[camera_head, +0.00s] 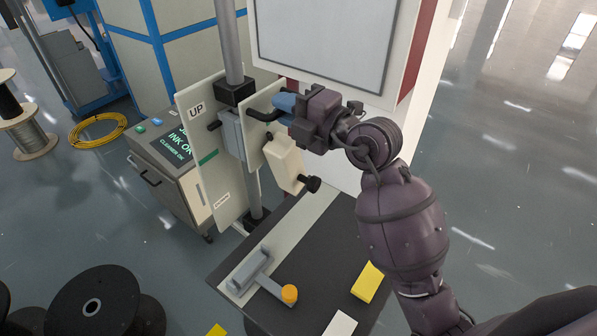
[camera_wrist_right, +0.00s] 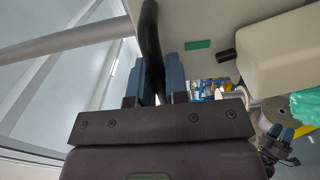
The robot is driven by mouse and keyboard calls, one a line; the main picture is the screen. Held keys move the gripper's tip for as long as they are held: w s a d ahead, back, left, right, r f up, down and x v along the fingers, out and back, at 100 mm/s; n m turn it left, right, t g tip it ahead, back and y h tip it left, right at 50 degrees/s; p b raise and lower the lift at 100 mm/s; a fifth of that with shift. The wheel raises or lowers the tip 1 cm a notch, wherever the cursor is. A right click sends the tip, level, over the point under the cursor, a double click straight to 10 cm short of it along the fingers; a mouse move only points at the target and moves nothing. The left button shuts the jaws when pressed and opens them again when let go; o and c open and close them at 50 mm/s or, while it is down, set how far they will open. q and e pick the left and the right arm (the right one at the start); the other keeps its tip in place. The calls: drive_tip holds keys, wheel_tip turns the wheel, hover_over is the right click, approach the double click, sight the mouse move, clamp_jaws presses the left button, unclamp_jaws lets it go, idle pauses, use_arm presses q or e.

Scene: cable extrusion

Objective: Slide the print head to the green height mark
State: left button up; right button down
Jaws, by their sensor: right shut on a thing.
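The cream print head (camera_head: 286,160) with a black knob (camera_head: 312,184) hangs on a pale plate beside a vertical grey pole (camera_head: 229,40). A grey sliding block (camera_head: 233,135) sits on the pole. The green height mark (camera_head: 208,158) is on the panel marked UP, a little lower in the picture than the block's black stub (camera_head: 214,126). My right gripper (camera_head: 284,104) is shut on the black handle (camera_head: 262,115) above the print head. In the right wrist view the handle (camera_wrist_right: 150,40) runs between the blue fingers, with a green patch (camera_wrist_right: 198,45) nearby.
A dark bench (camera_head: 235,275) below holds a grey tool with an orange knob (camera_head: 289,294) and a yellow block (camera_head: 368,282). A white cabinet with a screen (camera_head: 325,40) stands behind. A printer unit (camera_head: 172,165) stands at left. Floor at right is clear.

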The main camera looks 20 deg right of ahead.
drive_tip(key=shift+f, duration=0.1)
drive_tip(key=shift+f+b, duration=0.55)
drive_tip(key=shift+f, duration=0.7)
drive_tip(key=shift+f+b, duration=0.85)
drive_tip(key=shift+f, duration=1.3)
drive_tip(key=c, duration=1)
unclamp_jaws()
drive_tip(key=shift+s+d, duration=0.1)
drive_tip(key=p+v, duration=0.2)
drive_tip(key=v, duration=0.5)
drive_tip(key=shift+s+d+p, duration=0.25)
drive_tip(key=shift+s+p, duration=0.1)
